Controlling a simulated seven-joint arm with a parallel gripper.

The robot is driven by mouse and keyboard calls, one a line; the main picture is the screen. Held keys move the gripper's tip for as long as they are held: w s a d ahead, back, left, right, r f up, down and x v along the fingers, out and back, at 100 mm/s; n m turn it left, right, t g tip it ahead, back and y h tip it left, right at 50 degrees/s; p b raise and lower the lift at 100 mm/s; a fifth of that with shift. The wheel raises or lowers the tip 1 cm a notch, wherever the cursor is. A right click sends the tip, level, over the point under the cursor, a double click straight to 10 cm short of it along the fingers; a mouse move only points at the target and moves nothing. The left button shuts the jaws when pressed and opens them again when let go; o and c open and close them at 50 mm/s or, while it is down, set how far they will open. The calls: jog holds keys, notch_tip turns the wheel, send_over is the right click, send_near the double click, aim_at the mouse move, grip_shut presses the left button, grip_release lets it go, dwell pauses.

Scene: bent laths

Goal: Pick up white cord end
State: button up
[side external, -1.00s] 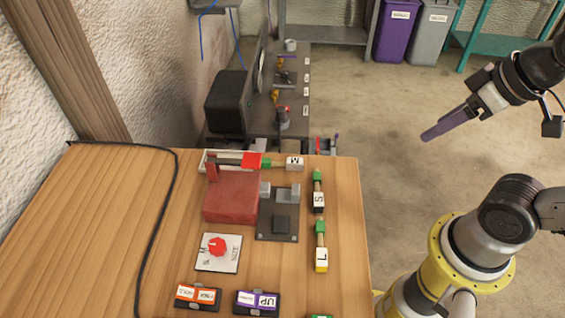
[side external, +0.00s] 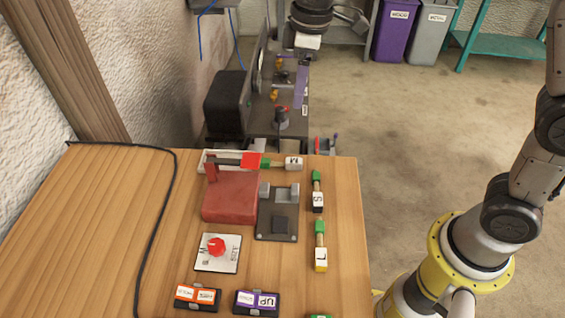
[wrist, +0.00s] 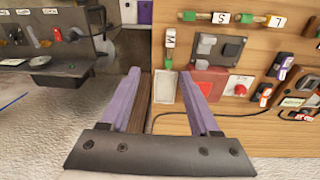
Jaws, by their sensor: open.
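No plainly white cord end can be made out; a black cord (side external: 160,215) runs along the left of the wooden table and shows as a thin dark line in the wrist view (wrist: 185,112). White-ended short pieces lie on the table: M (side external: 292,162) by the red block, S (side external: 318,198) and L (side external: 320,252) along the right edge. In the wrist view M (wrist: 170,40), S (wrist: 221,17) and L (wrist: 276,21) lie beyond the fingers. My gripper (side external: 302,80), with purple fingers, is over the back bench, beyond the table. In the wrist view it (wrist: 159,74) is open and empty.
A red block (side external: 230,196), a dark plate with grey blocks (side external: 278,225) and a red dial (side external: 216,246) stand on the table. Orange (side external: 197,295) and purple (side external: 257,300) labelled boxes are at the front. The left of the table is clear apart from the cord.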

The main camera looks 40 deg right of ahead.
notch_tip(320, 180, down, 6)
jog(key=a+g, duration=0.1)
jog(key=a, duration=0.2)
send_over(289, 160)
jog(key=shift+n, duration=0.3)
jog(key=f, duration=0.7)
jog(key=shift+w+a+f, duration=0.2)
jog(key=shift+w+f, duration=0.05)
jog(key=shift+s+d+f, duration=0.1)
jog(key=shift+f, duration=1.25)
jog(key=shift+s+d+f, duration=0.1)
jog(key=shift+f, duration=1.25)
grip_shut()
